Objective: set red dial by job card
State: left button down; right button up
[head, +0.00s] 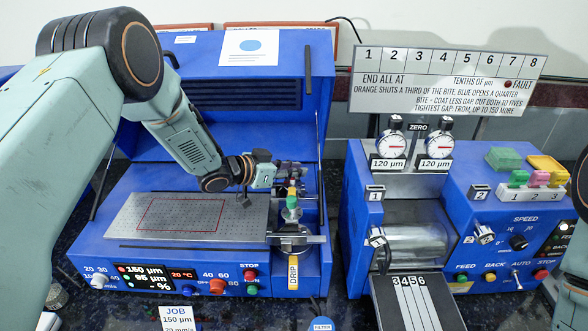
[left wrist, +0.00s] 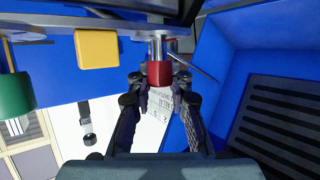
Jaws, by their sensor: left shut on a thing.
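In the left wrist view the red dial (left wrist: 160,73) is a small red cylinder on a silver shaft, between the fingertips of my left gripper (left wrist: 160,88). The gripper is shut on it. In the head view my left gripper (head: 287,175) reaches right across the blue coater (head: 200,240), at the small coloured parts near its right side; the red dial is hard to make out there. The job card (head: 178,316) stands at the bottom edge and reads JOB, 150 µm and 20 mm/s; its lower part is cut off. My right gripper is not seen.
A yellow block (left wrist: 97,48) and a green cylinder (left wrist: 15,95) lie left of the dial in the left wrist view. The coater's lid (head: 250,75) stands open behind. A blue roller machine (head: 400,215) with two gauges stands right. A sign (head: 447,80) hangs above it.

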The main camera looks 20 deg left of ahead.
pick_arm(q)
jog(key=shift+f, duration=0.1)
jog(key=c, duration=1.6)
grip_release()
jog(key=o, duration=0.4)
jog(key=shift+a, duration=0.15)
jog(key=shift+v, duration=6)
